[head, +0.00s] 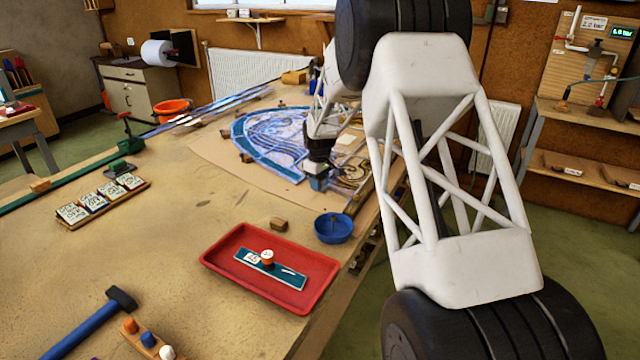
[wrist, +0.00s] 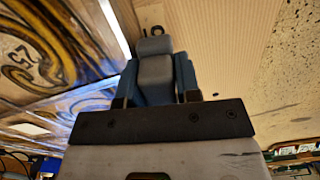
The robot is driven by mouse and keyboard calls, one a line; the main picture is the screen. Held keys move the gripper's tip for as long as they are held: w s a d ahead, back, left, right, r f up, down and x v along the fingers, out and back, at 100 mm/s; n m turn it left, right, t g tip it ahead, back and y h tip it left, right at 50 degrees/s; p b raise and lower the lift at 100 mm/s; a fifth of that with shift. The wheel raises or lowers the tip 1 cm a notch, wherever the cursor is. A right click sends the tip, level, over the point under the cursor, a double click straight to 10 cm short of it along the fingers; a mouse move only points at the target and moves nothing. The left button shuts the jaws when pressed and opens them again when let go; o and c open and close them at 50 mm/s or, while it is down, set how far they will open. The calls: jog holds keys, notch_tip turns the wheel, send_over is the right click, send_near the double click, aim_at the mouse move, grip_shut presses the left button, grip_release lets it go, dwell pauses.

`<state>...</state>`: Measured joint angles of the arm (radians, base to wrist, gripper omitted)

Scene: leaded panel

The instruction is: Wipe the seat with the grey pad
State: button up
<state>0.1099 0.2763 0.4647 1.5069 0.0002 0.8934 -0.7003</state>
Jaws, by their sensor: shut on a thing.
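My gripper (head: 318,180) is low over the near right side of the leaded panel's board, beside the panel. In the wrist view my gripper (wrist: 156,85) is shut on a grey block, which I take for the grey pad (wrist: 155,70), held between its blue fingers. The pad's wiping face is hidden. The leaded panel (head: 275,140), a blue and white arched piece, lies on the pale board (head: 225,158). I cannot make out the seat; it may be behind my gripper.
A red tray (head: 220,258) holds a teal strip with an orange-and-white knob. A blue bowl (head: 333,228) stands near the table's right edge.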

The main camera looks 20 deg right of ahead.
aim_at(335, 198)
jog(key=shift+w+a, duration=0.45)
jog(key=shift+w, duration=0.15)
jog(key=shift+w+a, duration=0.4)
jog(key=shift+w, duration=0.2)
jog(key=shift+s+d, duration=0.1)
jog(key=shift+s, duration=0.05)
jog(key=shift+s+d, duration=0.45)
jog(key=shift+s, duration=0.2)
jog(key=shift+s+d, duration=0.4)
jog(key=shift+s, duration=0.2)
jog(key=shift+s+d+f, duration=0.1)
jog(key=shift+s+d, duration=0.05)
jog(key=shift+s, duration=0.05)
jog(key=shift+s+d, duration=0.3)
jog(key=shift+s, duration=0.2)
jog(key=shift+s+d, duration=0.5)
jog(key=shift+s, duration=0.2)
jog(key=shift+s, duration=0.1)
jog(key=shift+s+d, duration=0.45)
jog(key=shift+s, duration=0.2)
jog(key=shift+s+d, duration=0.45)
jog(key=shift+s, duration=0.15)
